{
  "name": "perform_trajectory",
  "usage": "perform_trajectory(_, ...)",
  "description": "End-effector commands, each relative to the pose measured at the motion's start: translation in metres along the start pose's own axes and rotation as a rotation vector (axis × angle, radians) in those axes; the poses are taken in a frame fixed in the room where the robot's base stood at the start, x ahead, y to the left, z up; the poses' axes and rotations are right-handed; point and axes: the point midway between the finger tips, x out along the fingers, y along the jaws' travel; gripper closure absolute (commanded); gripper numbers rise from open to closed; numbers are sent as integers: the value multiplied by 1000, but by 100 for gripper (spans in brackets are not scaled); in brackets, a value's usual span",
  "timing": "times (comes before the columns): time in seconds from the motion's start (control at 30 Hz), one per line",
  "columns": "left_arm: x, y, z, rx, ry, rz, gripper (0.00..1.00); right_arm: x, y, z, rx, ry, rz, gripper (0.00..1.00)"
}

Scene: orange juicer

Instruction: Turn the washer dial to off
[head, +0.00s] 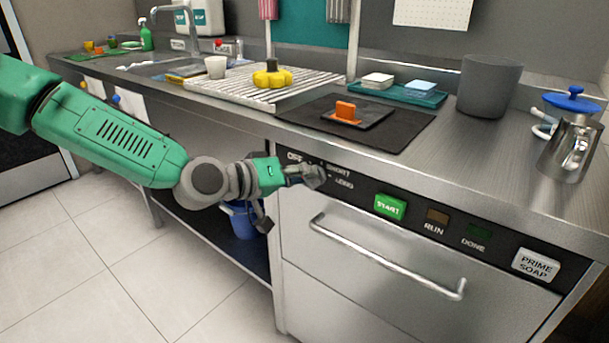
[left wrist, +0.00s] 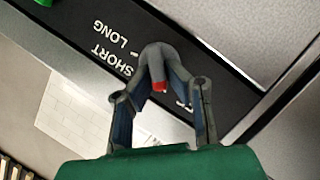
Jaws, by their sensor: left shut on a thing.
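The washer (head: 400,270) is a steel front-loading unit under the counter, with a black control panel. Its dial (left wrist: 158,86) is mostly hidden between my left gripper's fingers; a red bit of it shows in the left wrist view. The labels OFF, SHORT and LONG stand around the dial. My left gripper (head: 312,177) is at the panel's left end, its fingers closed on the dial; it also shows in the left wrist view (left wrist: 158,72). I cannot tell which label the dial points to. My right gripper is not in view.
Right of the dial are a green START button (head: 390,206), RUN and DONE lights, and a PRIME SOAP button (head: 535,264). The washer's handle bar (head: 385,256) runs below. The counter above holds a black mat (head: 400,137), a grey container (head: 488,86) and a steel jug (head: 570,148).

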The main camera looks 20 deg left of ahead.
Motion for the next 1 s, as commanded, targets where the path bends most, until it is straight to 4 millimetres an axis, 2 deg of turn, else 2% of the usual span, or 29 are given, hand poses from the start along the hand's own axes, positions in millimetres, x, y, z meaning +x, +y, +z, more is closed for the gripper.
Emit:
perform_trajectory(0.03, 0, -5, 5, -7, -11, -10, 100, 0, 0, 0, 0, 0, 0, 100)
perform_trajectory(0.13, 0, -6, 5, -7, -11, -10, 100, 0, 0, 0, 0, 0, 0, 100)
perform_trajectory(0.17, 0, -6, 5, -7, -11, -10, 82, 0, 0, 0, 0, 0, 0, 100)
perform_trajectory(0.2, 0, -5, 5, -6, -11, -10, 69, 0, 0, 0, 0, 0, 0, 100)
perform_trajectory(0.73, -4, 0, 1, -1, 0, -2, 69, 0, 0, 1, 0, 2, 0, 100)
perform_trajectory(0.87, -18, 0, 0, -2, 2, -1, 69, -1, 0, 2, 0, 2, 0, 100)
perform_trajectory(1.0, -47, 0, -1, -4, 3, -1, 69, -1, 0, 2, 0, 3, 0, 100)
